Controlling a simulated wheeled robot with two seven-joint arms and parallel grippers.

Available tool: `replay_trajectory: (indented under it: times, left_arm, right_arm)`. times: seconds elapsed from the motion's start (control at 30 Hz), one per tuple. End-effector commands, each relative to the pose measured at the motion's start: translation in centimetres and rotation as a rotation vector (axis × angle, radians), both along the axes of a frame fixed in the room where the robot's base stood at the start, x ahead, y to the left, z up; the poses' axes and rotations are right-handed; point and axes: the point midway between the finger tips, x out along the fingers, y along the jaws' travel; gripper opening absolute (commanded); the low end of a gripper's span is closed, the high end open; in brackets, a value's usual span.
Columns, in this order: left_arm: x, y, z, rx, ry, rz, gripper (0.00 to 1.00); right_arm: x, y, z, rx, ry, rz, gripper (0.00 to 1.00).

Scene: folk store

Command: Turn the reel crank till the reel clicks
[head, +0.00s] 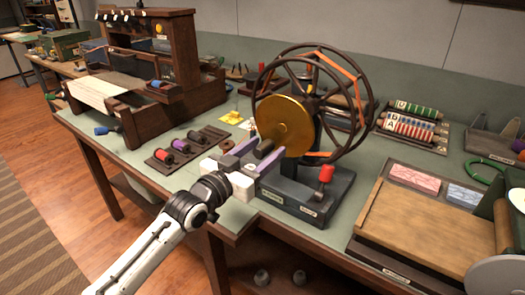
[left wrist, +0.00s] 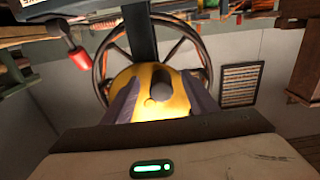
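The reel (head: 283,122) stands on a dark base (head: 309,200) on the green table, with a gold disc facing my left arm and a large dark spoked wheel with orange bands behind it. A short dark crank handle (head: 264,147) sticks out from the disc towards me. My left gripper (head: 260,154) is open, with its purple fingers on either side of the handle. In the left wrist view the handle (left wrist: 162,88) lies between the fingers, with gaps visible on both sides. Whether the handle reaches deep between the fingers is hard to tell. My right gripper is not seen.
A red-knobbed lever (head: 326,174) stands at the base's front right. A wooden loom-like frame (head: 165,75) is at the left, with small dark spools (head: 170,150) nearby. A wooden tray (head: 420,220) fills the right front. A striped rack (head: 408,127) stands behind.

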Motion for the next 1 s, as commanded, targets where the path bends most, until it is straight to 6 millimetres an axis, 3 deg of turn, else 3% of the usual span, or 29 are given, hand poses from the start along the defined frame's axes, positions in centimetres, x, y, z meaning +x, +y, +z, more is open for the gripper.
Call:
replay_trajectory:
  times: [0.43, 1.0]
  left_arm:
    - [-0.1, 0.3, 0.0, 0.001, 0.000, 0.002, 0.53]
    - [-3.8, 3.0, 0.2, 0.001, 0.000, 0.003, 0.53]
  right_arm:
    - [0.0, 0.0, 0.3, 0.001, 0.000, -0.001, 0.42]
    - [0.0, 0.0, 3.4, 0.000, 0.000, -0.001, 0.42]
